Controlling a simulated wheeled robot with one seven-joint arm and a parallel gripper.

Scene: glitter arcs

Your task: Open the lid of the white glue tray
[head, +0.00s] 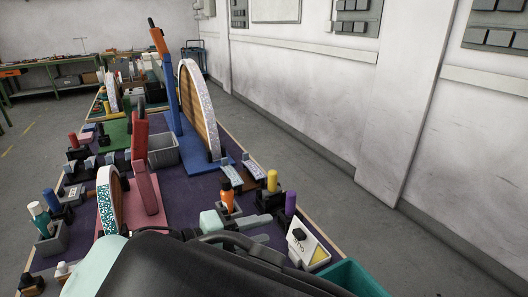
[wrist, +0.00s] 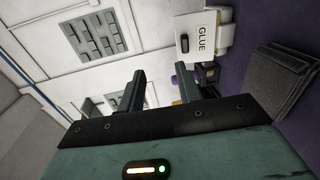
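The white glue tray (head: 317,252) stands at the near right edge of the table in the head view, its tilted white face turned towards me. In the wrist view its white lid (wrist: 201,52) shows the word GLUE and a small dark handle, and it looks shut. My gripper (wrist: 160,76) is open and empty in the wrist view. Its two dark fingers are apart, and the lid lies beyond them, up and to the right, not touching.
A teal bin (head: 352,279) is at the near right. A tall arch (head: 209,120) and a grey bin (head: 163,157) stand farther back. Floor is free to the right.

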